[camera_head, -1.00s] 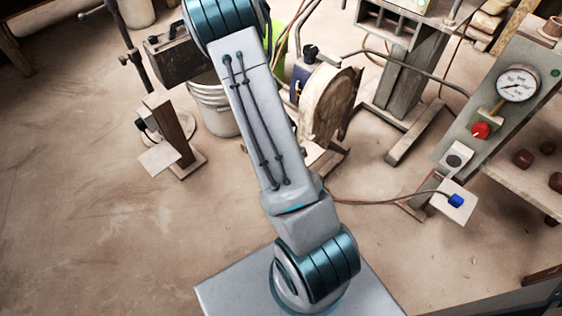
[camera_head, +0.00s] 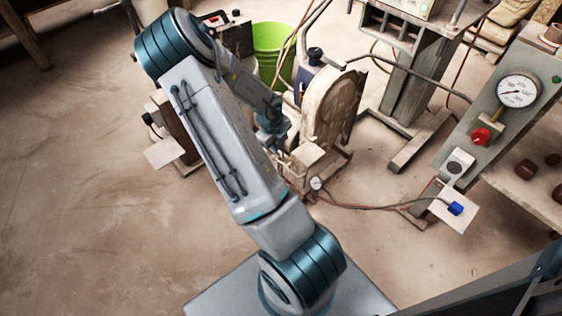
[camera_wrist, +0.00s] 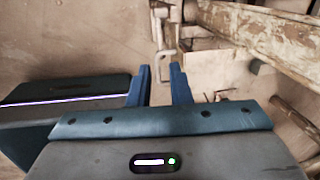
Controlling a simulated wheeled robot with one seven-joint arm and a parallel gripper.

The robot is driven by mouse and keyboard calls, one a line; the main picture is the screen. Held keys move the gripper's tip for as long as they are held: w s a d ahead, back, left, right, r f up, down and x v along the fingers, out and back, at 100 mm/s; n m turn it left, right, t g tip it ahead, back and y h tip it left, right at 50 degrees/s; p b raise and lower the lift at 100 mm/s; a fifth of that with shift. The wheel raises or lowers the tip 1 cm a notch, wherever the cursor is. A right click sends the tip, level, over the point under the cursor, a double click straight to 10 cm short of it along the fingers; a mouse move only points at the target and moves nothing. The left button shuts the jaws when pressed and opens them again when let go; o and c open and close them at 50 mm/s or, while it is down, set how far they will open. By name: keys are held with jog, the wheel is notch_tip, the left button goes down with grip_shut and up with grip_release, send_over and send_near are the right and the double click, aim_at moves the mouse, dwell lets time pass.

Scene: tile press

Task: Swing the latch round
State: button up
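My gripper (camera_wrist: 160,69) shows in the wrist view with its two blue fingers apart and nothing between them. A small pale metal piece (camera_wrist: 161,28), which looks like the latch, stands upright just beyond the fingertips, roughly in line with the gap. I cannot tell whether the fingers touch it. In the head view my gripper (camera_head: 275,140) is beside the worn, rounded machine part (camera_head: 328,108), on its left. The fingertips and the latch are too small or hidden to make out there.
A long worn beam (camera_wrist: 275,38) crosses the upper right of the wrist view. In the head view a green bucket (camera_head: 273,45) stands behind my arm. A panel with a gauge (camera_head: 517,91) and red knob (camera_head: 481,137) is at right. Open floor (camera_head: 75,200) lies left.

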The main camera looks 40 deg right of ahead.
aim_at(282, 163)
notch_tip(282, 163, down, 12)
jog(key=d+b, duration=0.2)
jog(key=b, duration=0.3)
jog(key=shift+w+r, duration=0.15)
jog(key=shift+r, duration=0.1)
grip_shut()
